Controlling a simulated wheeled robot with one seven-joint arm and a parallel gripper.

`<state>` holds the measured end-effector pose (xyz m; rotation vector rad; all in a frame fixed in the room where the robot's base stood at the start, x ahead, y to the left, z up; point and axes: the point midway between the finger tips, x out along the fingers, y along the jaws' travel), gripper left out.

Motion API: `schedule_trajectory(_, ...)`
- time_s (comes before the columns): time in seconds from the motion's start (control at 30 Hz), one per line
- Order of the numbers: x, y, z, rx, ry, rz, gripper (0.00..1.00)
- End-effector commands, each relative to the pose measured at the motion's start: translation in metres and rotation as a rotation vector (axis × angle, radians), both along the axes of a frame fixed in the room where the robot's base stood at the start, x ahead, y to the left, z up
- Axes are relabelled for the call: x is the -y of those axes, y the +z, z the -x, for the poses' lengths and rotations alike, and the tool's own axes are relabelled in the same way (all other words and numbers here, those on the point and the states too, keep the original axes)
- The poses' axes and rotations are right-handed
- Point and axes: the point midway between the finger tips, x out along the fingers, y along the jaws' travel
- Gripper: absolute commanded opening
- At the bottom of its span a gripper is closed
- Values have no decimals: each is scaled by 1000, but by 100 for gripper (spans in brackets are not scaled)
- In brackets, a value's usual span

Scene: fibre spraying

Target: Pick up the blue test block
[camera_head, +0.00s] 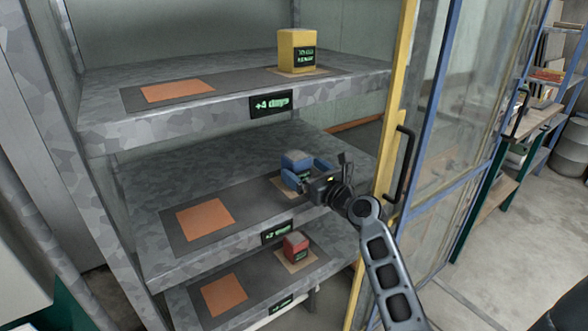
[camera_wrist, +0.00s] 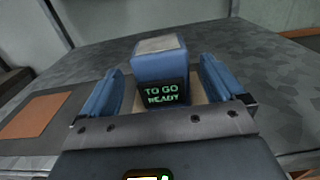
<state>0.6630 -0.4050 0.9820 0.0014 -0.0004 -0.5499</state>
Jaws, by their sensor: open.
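The blue test block (camera_head: 295,160) stands upright on a tan square pad on the middle shelf (camera_head: 150,190). In the wrist view the blue block (camera_wrist: 160,62) has a pale top and a dark label reading "TO GO READY". My gripper (camera_head: 305,178) is open, with blue fingers. In the wrist view its fingers (camera_wrist: 160,85) stand on the left and right of the block, with a visible gap on each side. The block's lower part is partly hidden by my gripper.
A yellow block (camera_head: 297,52) stands on the top shelf and a red block (camera_head: 296,246) on the lower shelf. Orange squares (camera_head: 205,219) lie left on each shelf.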

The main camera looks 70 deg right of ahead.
Motion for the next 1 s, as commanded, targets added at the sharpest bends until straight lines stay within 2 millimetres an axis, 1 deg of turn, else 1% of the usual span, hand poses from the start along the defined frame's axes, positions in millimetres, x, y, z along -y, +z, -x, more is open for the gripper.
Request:
schedule_trajectory(0.2, 18, 3, -26, 1, 0, 1, 96)
schedule_trajectory(0.3, 23, 2, -35, 1, 0, 1, 96)
schedule_trajectory(0.4, 26, 2, -40, 0, 0, 1, 96)
schedule_trajectory(0.63, 26, 2, -40, -1, 0, 2, 95)
schedule_trajectory(1.0, 26, 2, -40, -1, 0, 1, 59)
